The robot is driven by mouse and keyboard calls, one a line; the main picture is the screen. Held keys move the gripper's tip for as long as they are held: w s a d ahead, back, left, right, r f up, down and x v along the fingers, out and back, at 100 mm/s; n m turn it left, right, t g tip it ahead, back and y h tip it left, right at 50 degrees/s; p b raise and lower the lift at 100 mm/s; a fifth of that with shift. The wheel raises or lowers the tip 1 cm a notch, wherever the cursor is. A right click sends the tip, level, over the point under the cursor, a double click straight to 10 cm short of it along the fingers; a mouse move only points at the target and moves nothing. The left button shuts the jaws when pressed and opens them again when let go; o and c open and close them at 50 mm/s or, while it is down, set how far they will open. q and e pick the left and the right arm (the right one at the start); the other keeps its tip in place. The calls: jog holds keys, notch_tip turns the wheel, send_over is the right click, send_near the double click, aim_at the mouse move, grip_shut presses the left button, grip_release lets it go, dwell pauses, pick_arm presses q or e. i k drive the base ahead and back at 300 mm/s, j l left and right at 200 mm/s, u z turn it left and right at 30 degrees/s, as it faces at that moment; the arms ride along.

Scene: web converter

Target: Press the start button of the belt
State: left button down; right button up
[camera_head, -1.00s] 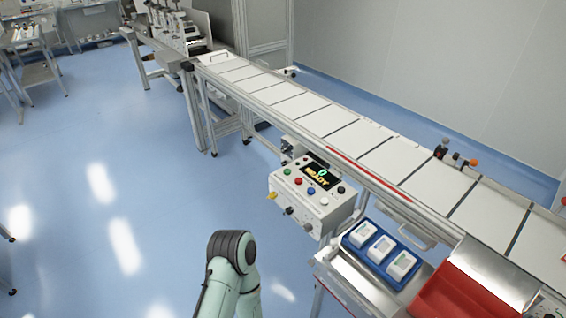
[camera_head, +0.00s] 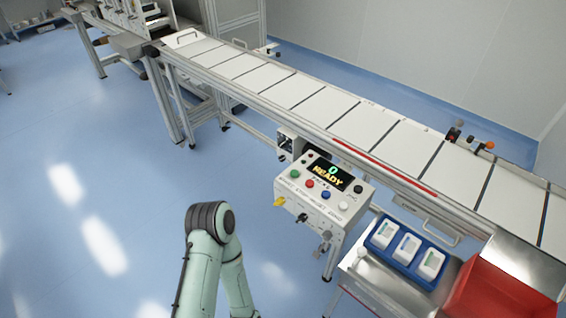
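The belt (camera_head: 300,92) runs from the upper left to the right, with pale segments split by dark lines. Its control box (camera_head: 318,195) stands in front of it, with a small screen (camera_head: 328,177) that reads READY. A green button (camera_head: 295,174), a red button (camera_head: 310,183), a blue button (camera_head: 326,195) and a white button (camera_head: 342,206) sit in a row on the box top. The button labels are too small to read with certainty. One of my arms shows at the bottom, left of the box, apart from it. Neither gripper is in view.
A blue tray (camera_head: 378,250) with white boxes stands on a metal table right of the control box. A red bin (camera_head: 490,295) stands at the lower right. The blue floor at left is clear.

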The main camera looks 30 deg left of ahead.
aim_at(294, 173)
jog(key=i+j, duration=0.1)
jog(key=j, duration=0.3)
jog(key=i+j, duration=0.1)
jog(key=j, duration=0.3)
jog(key=i+j, duration=0.1)
jog(key=j, duration=0.3)
jog(key=i+j, duration=0.1)
jog(key=j, duration=0.3)
